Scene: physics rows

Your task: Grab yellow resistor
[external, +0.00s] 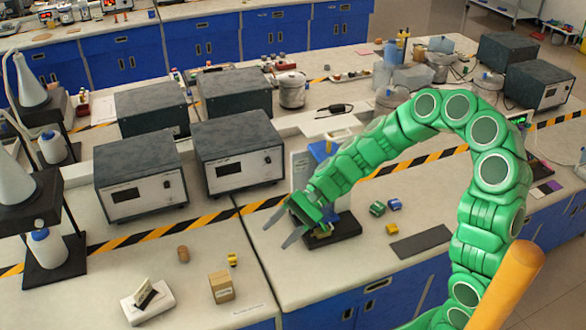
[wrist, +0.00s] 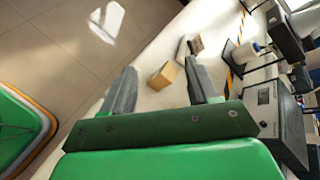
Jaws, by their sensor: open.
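Two small yellow parts show in the external view, and I cannot tell for sure which is the resistor. One yellow part (external: 232,260) lies on the left bench near the small cardboard box. Another yellow part (external: 391,229) lies on the right bench beside the dark mat. My gripper (external: 282,228) is open and empty above the bench near the gap between the two tops, between these parts. In the wrist view my gripper (wrist: 160,66) has its two grey fingers spread apart. I cannot make out a yellow resistor in the wrist view.
The cardboard box (external: 221,287) also shows in the wrist view (wrist: 163,76). A brown cylinder (external: 183,254) and a white card holder (external: 147,300) stand nearby. A dark-based stand (external: 332,232) is close behind my gripper. Grey instruments (external: 238,157) stand behind the striped tape.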

